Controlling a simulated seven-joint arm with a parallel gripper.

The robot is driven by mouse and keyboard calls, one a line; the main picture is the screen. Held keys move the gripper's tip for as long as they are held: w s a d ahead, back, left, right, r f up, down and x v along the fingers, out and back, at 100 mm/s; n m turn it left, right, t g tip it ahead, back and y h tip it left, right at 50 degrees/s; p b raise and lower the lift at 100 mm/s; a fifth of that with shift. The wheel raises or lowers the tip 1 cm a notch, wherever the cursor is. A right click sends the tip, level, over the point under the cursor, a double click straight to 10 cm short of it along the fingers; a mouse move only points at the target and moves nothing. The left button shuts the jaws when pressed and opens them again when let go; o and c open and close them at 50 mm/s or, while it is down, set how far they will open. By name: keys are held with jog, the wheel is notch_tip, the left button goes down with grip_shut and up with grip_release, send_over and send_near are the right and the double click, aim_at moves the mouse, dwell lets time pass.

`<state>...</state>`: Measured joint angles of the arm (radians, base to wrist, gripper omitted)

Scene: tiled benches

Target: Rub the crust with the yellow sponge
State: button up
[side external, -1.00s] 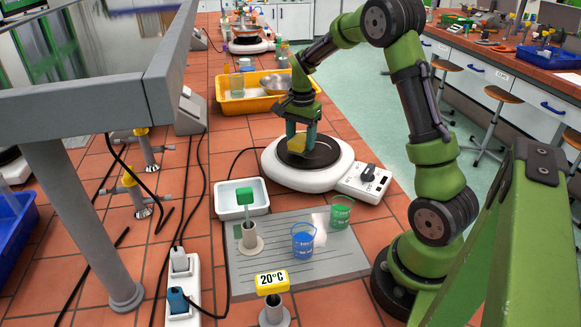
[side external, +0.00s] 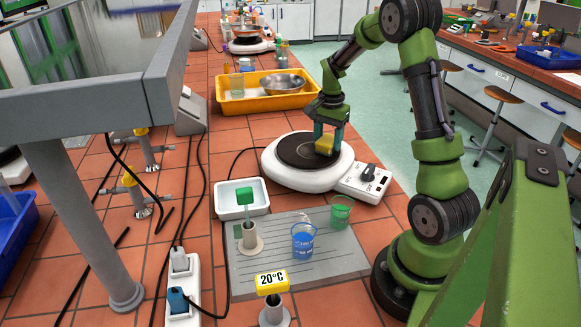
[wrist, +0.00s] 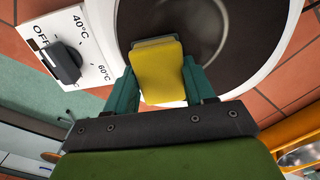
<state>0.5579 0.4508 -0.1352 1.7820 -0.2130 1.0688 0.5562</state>
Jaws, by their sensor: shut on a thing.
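The yellow sponge (side external: 326,144) is held between the fingers of my gripper (side external: 328,136), over the right part of the dark round plate (side external: 294,150) of a white hot plate. In the wrist view the yellow sponge (wrist: 161,72) sits between the two teal fingers of my gripper (wrist: 160,88), near the edge of the dark plate (wrist: 215,25). A faint greyish swirl, maybe the crust (wrist: 200,28), shows on the plate beside the sponge. I cannot tell whether the sponge presses on the plate.
The hot plate's white housing (side external: 290,181) has a dial panel (side external: 364,182) at its right. A white tray (side external: 227,212), green beaker (side external: 341,212) and blue beaker (side external: 303,240) stand in front. A yellow tray (side external: 262,104) with a metal bowl (side external: 283,84) stands behind. A black cable runs left.

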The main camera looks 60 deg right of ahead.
aim_at(299, 151)
jog(key=shift+w+a, duration=2.75)
jog(key=shift+w, duration=0.25)
jog(key=shift+d, duration=0.35)
jog(key=shift+s+d, duration=2.8)
jog(key=shift+s, duration=0.05)
jog(key=shift+w+a, duration=0.35)
jog(key=shift+c, duration=0.6)
jog(key=shift+w+a, duration=2.65)
jog(key=shift+a, duration=0.05)
notch_tip(299, 151, up, 8)
jog(key=shift+d, duration=0.15)
jog(key=shift+s+f, duration=0.1)
